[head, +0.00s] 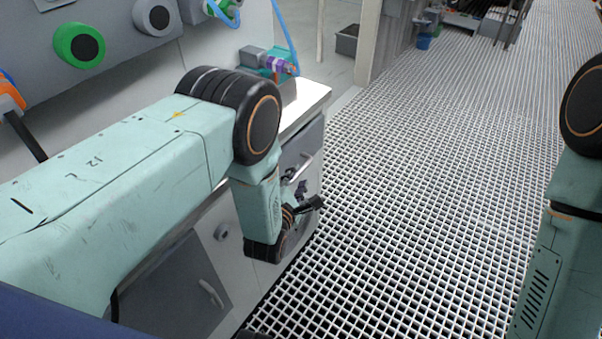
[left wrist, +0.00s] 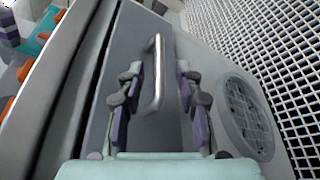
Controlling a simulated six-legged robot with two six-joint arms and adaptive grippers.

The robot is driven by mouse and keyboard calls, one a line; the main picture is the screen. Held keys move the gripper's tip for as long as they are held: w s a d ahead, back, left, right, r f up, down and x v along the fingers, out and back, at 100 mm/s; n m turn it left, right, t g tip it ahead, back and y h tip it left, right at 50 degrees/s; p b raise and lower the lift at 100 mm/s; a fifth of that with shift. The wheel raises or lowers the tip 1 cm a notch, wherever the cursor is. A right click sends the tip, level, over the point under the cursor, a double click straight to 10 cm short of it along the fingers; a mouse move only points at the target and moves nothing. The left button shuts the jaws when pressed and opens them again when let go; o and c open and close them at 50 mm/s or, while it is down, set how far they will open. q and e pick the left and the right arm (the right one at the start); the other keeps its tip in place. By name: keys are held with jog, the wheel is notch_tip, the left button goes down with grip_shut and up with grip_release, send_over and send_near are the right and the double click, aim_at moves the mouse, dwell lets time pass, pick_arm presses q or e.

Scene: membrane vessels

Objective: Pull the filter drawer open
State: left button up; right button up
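The filter drawer is a grey front (left wrist: 132,40) under the counter's edge; it also shows in the head view (head: 312,137), partly behind my left arm. Its bar handle (left wrist: 155,78) is pale metal and shows in the head view too (head: 300,169). My left gripper (left wrist: 158,100) is open, with one purple-padded finger on each side of the handle. Neither finger visibly touches the bar. In the head view the left gripper (head: 303,193) is small and dark beside the drawer front. My right gripper is out of view; only its arm shows at the right edge.
A round vent (left wrist: 245,115) lies right of the drawer front. A lower cabinet door (head: 180,290) has its own handle. A teal and purple fitting (head: 275,63) sits on the white counter (head: 312,95). The grated floor (head: 430,190) to the right is clear.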

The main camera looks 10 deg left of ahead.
aim_at(298, 176)
pick_arm(q)
jog(key=b+x, duration=0.1)
jog(key=x, duration=0.3)
jog(key=shift+f, duration=0.1)
jog(key=shift+a, duration=0.1)
jog(key=shift+c, duration=0.4)
grip_shut()
